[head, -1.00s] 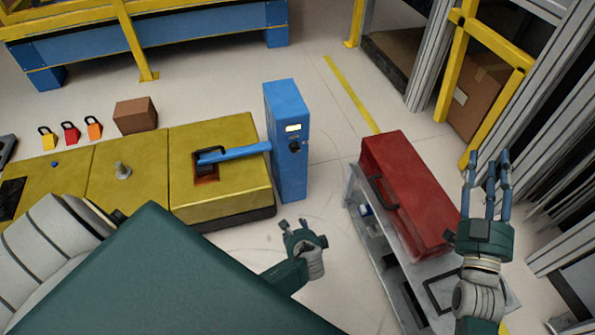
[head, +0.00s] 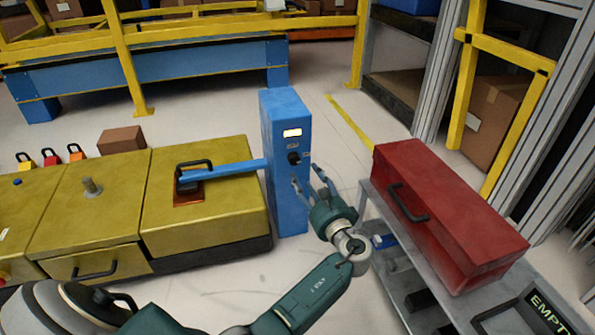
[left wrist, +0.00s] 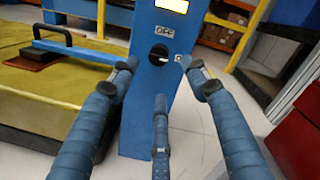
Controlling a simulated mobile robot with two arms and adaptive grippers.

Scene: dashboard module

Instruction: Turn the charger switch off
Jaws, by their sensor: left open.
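The blue charger post (head: 283,205) stands at the right end of the yellow machine, with a lit display (head: 292,133) near its top. Its black rotary switch (head: 294,158) is on the front face below the display. The left wrist view shows the switch (left wrist: 158,55) with a light pointer aimed to the right, toward a label partly hidden by a finger. An "OFF" label (left wrist: 164,31) is above the knob. My left gripper (head: 306,177) is open and empty, in front of and slightly below the switch, its fingers spread around it in the wrist view, apparently not touching.
A red toolbox (head: 455,215) sits on a grey cart (head: 385,283) close to the right of my left gripper. A blue handle arm (head: 228,171) joins the post to the yellow machine (head: 90,205). Open floor lies behind the post.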

